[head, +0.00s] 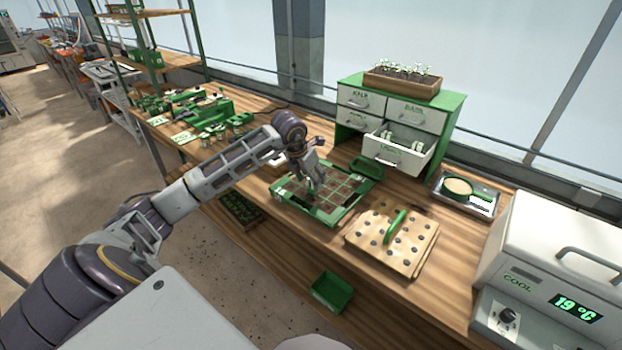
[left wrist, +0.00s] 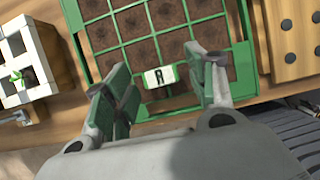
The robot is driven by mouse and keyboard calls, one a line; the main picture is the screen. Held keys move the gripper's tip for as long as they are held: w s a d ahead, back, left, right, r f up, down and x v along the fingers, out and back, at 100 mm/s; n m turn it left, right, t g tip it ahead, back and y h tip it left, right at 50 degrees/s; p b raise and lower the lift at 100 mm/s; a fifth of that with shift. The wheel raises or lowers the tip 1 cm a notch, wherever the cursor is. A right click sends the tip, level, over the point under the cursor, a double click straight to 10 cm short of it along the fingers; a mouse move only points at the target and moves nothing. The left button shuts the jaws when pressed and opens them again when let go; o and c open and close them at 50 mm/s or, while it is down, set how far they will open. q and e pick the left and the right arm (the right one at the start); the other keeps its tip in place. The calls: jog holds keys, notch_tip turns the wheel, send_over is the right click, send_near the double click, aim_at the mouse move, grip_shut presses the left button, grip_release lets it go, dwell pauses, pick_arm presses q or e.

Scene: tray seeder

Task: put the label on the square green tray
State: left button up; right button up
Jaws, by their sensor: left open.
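The square green tray (head: 318,213) lies on the wooden bench, its cells filled with brown soil; its green grid also fills the top of the left wrist view (left wrist: 247,70). A small white label (left wrist: 160,77) with a black letter and green edging is at the tray's near side, between my left gripper's fingers. My left gripper (head: 313,182) is over the tray, its fingers open, one on each side of the label with gaps visible in the left wrist view (left wrist: 165,80). Whether the label is fixed to the rim is hard to tell. My right gripper is not in view.
A wooden dibber board (head: 375,240) with a green handle lies right of the tray. A drawer cabinet (head: 452,118) with one drawer open stands behind. A cooler box (head: 560,250) is far right. A small green bin (head: 332,291) is at the bench's front.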

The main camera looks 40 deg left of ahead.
pick_arm(q)
jog(key=v, duration=1.1)
jog(key=shift+r+b, duration=0.15)
jog(key=shift+b, duration=0.2)
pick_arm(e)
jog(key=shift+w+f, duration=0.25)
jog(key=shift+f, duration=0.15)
pick_arm(q)
jog(key=shift+s, duration=0.1)
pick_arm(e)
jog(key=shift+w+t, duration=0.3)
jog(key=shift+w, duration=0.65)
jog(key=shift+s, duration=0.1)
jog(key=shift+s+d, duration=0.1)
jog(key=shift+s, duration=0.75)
